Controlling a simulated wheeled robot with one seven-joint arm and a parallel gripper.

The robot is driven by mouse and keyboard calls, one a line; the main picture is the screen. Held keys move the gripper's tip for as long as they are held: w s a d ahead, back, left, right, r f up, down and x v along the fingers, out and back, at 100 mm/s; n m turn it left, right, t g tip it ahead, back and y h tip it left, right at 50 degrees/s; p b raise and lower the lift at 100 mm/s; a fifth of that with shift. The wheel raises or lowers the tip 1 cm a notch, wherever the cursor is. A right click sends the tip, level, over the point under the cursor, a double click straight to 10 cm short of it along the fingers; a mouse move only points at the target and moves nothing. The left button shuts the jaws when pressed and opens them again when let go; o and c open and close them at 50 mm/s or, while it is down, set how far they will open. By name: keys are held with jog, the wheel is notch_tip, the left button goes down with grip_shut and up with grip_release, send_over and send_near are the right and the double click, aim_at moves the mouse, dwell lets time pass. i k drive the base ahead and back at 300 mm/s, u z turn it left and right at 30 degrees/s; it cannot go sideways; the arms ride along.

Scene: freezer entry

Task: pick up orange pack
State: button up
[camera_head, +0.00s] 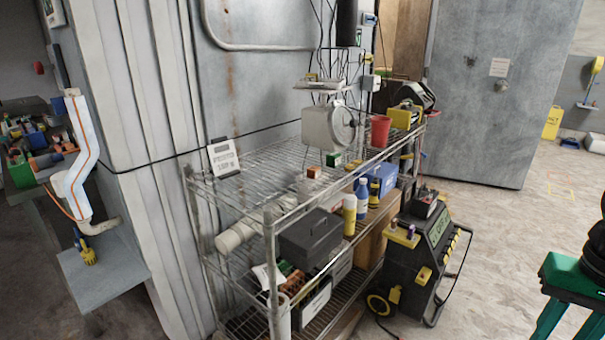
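A small orange pack (314,172) sits on the top wire shelf of the rack. It is near the shelf's front edge, just left of a small green-and-white box (333,159) and below the scale. My gripper (567,326) shows at the lower right edge, with a green body and two green fingers pointing down-left. The fingers are apart with floor visible between them, and their tips are cut off by the frame. The gripper is far to the right of the orange pack and not touching it.
The wire rack (269,240) carries a grey scale (328,127), a red cup (379,130) and a sign (224,157). Below are bottles, a blue box (381,178) and a dark grey box (310,238). A black machine (430,250) stands beside the rack. Floor to its right is clear.

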aim_at(313, 172)
jog(key=z, duration=0.05)
jog(key=i, duration=0.9)
